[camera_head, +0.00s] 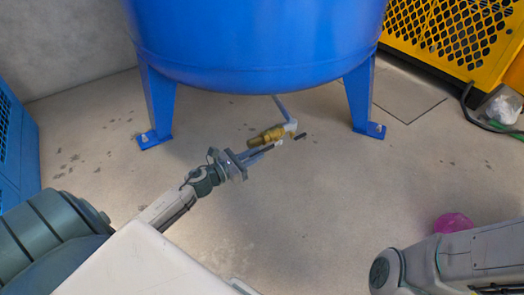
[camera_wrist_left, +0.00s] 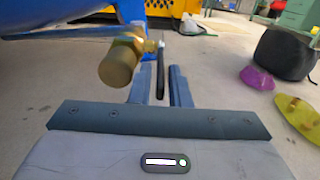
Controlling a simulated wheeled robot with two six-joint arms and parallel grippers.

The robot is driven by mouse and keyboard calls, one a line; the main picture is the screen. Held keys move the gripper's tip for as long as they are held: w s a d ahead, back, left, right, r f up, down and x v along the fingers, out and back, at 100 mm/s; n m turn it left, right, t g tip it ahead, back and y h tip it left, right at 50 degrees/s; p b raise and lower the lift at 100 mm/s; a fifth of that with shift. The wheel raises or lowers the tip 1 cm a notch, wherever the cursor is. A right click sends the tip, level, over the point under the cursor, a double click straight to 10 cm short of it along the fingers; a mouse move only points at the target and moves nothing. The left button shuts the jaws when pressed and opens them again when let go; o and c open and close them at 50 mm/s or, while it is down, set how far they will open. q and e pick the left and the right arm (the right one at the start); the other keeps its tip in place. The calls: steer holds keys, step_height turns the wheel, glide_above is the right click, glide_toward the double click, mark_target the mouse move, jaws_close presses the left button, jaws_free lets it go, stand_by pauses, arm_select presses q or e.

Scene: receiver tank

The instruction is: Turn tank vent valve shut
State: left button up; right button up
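The blue tank (camera_head: 258,45) stands on blue legs. Below it, a thin pipe ends in a brass vent valve (camera_head: 268,135), which also shows at the upper left of the left wrist view (camera_wrist_left: 121,60). The valve's thin dark lever (camera_wrist_left: 160,72) points toward the wrist camera, and its end lies between my left fingers. My left gripper (camera_head: 268,149) is beside the valve. In the left wrist view its fingers (camera_wrist_left: 160,88) are apart, with a gap on both sides of the lever. My right arm shows at the lower right of the head view; its gripper is out of view.
Tank legs (camera_head: 158,100) (camera_head: 360,95) stand left and right of the valve. A yellow mesh guard (camera_head: 455,35) is at the upper right. A pink object (camera_head: 454,223) lies near my right arm. A black bag (camera_wrist_left: 285,52) and a yellow disc (camera_wrist_left: 298,116) lie right. Floor between is clear.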

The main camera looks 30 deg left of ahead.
mark_target(274, 145)
arm_select(q)
steer(key=shift+x, duration=1.7)
jaws_close()
